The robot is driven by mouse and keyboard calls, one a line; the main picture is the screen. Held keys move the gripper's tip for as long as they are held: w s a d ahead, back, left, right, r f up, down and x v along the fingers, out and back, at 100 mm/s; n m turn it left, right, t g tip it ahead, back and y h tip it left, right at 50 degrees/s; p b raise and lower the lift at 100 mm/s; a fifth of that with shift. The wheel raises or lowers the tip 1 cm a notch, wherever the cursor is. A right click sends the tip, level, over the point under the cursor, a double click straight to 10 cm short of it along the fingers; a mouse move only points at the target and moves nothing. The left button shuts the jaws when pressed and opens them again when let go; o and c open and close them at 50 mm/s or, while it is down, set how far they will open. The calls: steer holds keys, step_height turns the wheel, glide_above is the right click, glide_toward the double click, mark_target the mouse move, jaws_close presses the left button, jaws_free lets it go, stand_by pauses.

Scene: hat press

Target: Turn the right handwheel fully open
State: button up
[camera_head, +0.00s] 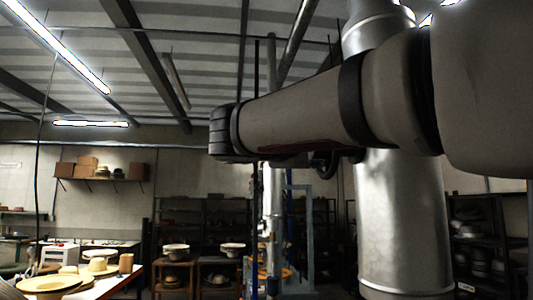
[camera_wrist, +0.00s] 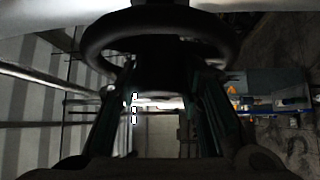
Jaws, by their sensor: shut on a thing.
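A dark round handwheel (camera_wrist: 97,34) fills the top of the wrist view, its thick rim curving across the picture. My gripper (camera_wrist: 162,70) reaches up to it from below, with one finger on each side. The fingers are shut on the near part of the rim, though the contact itself is dark and hard to make out. The wheel's hub and how far it is turned cannot be told.
A large metal column (camera_head: 402,225) stands at the right of the head view, behind my arm. A table (camera_head: 112,285) with several hats is at the lower left. Dark shelves (camera_head: 205,215) line the back wall. A wall shelf (camera_head: 100,179) holds boxes.

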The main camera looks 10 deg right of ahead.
steer(key=n+g+y, duration=0.2)
steer(key=n+g, duration=0.1)
steer(key=shift+w+n, duration=0.1)
steer(key=shift+n, duration=0.3)
steer(key=shift+n+g+y, duration=0.7)
steer(key=shift+n+g, duration=0.3)
steer(key=shift+g, duration=0.4)
steer(key=o, duration=0.9)
steer(key=shift+c, duration=0.2)
steer(key=shift+a+r, duration=0.1)
steer(key=shift+s+a+r, duration=0.15)
steer(key=shift+s+a, duration=0.05)
steer(key=shift+s, duration=0.05)
steer(key=s+a, duration=0.8)
steer(key=a, duration=0.3)
steer(key=shift+s+a+r, duration=0.15)
steer(key=shift+r, duration=0.3)
